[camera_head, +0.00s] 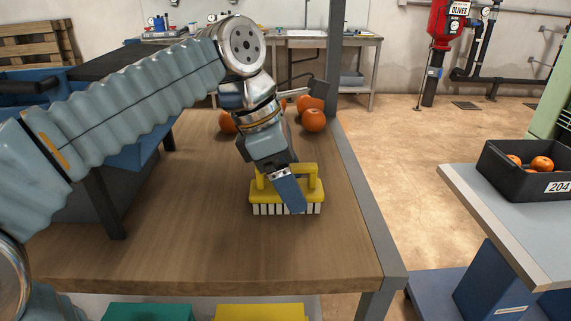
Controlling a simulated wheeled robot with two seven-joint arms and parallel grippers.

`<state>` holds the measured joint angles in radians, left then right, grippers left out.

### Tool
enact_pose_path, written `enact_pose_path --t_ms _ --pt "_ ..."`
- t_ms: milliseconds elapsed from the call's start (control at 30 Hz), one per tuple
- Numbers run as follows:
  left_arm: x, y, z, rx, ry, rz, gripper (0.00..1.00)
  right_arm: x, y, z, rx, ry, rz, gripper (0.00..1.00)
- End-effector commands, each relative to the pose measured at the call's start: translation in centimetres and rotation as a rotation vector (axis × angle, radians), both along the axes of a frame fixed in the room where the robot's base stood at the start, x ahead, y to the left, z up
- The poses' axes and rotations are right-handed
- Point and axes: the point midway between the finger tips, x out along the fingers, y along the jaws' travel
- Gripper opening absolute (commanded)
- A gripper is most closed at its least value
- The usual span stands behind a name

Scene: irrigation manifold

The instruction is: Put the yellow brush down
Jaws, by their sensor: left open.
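The yellow brush (259,196) stands upright on the wooden tabletop (170,235), its white bristles down and its handle on top. My left gripper (290,195) comes down over it from behind and is open. One blue-grey finger lies in front of the handle and covers part of the brush's middle. The other finger is hidden, and I cannot tell whether either finger touches the brush. My right gripper is not in view.
Several orange fruits (314,120) lie on the table behind my left gripper. A grey post and rail (365,190) edge the table's right side. A black crate (510,185) with fruit stands on another table at right. The wood left of the brush is clear.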

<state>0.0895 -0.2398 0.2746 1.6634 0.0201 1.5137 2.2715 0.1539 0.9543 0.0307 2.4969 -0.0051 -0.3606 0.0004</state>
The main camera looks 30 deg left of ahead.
Motion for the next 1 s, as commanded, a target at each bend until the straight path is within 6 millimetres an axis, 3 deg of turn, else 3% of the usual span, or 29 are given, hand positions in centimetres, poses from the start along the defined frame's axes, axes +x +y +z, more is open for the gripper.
enact_pose_path --t_ms 267,500,700,1000 --pt "-0.9 1.6 5.1 -0.001 -0.005 0.002 0.78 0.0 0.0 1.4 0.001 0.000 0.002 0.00" --pt "-1.9 3.3 9.4 0.000 -0.003 0.001 0.78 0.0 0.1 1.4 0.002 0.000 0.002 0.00" --pt "-2.3 3.9 11.0 0.001 -0.001 -0.001 0.78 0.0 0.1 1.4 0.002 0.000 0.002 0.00" --pt "-2.4 3.9 11.2 0.000 0.000 -0.001 0.78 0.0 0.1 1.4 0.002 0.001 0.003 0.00"
